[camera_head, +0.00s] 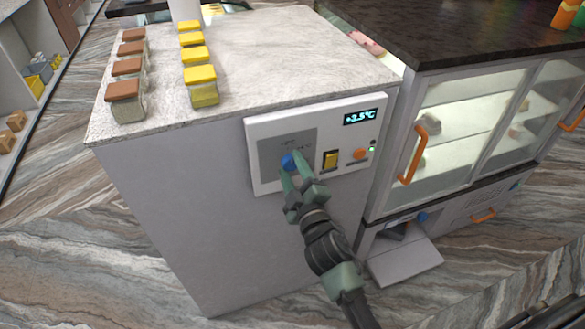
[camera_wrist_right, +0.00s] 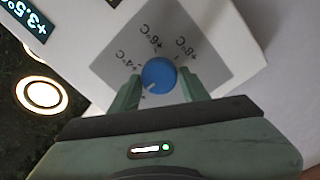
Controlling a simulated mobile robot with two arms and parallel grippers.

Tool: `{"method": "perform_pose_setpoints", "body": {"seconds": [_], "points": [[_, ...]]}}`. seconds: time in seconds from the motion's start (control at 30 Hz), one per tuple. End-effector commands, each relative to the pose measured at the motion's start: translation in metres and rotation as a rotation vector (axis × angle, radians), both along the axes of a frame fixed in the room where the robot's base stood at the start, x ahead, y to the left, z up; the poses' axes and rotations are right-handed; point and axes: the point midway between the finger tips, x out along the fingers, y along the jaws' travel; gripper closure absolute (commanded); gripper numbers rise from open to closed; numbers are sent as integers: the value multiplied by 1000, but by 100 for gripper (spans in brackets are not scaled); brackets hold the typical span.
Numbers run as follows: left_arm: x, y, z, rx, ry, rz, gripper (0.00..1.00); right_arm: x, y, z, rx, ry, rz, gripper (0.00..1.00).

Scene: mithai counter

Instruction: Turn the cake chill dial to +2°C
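The cake chill dial is a round blue knob (camera_head: 288,161) on a grey plate of the white control panel (camera_head: 262,128), on the cabinet's front. The panel display (camera_head: 360,117) reads +3.5°C. My right gripper (camera_head: 291,170) is at the dial, its two fingers on either side of it. In the right wrist view, the dial (camera_wrist_right: 158,74) sits between the fingertips (camera_wrist_right: 159,80), which look closed on its sides. Its white mark points lower left, just past the +4°C label. The +6°C and +8°C labels show too; the +2°C label is hidden there. My left gripper is out of view.
A yellow switch (camera_head: 330,160) and an orange button (camera_head: 360,154) sit right of the dial. Jars with brown lids (camera_head: 126,68) and yellow lids (camera_head: 196,55) stand on the countertop. A glass display case (camera_head: 470,110) with orange handles is at right.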

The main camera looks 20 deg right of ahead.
Motion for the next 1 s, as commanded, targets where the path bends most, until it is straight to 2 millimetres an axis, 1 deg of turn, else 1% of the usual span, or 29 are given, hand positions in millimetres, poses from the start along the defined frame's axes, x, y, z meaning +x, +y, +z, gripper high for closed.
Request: {"method": "perform_pose_setpoints", "body": {"seconds": [0.03,0.07,0.33,0.43,0.57,0.7,0.8,0.9,1.0], "points": [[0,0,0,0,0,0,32,0,0,0,0,0,0,38],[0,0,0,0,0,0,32,0,0,0,0,0,0,36],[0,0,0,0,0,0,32,0,0,0,2,0,0,36],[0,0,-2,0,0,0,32,-5,0,-2,2,1,1,36],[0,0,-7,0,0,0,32,-24,0,-4,3,2,1,36],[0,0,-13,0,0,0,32,-49,0,-6,4,3,1,36],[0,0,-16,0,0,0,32,-64,0,-6,3,2,1,36],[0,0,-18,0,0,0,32,-73,0,-5,2,1,1,36],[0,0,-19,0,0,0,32,-77,0,-5,1,0,0,36]]}}
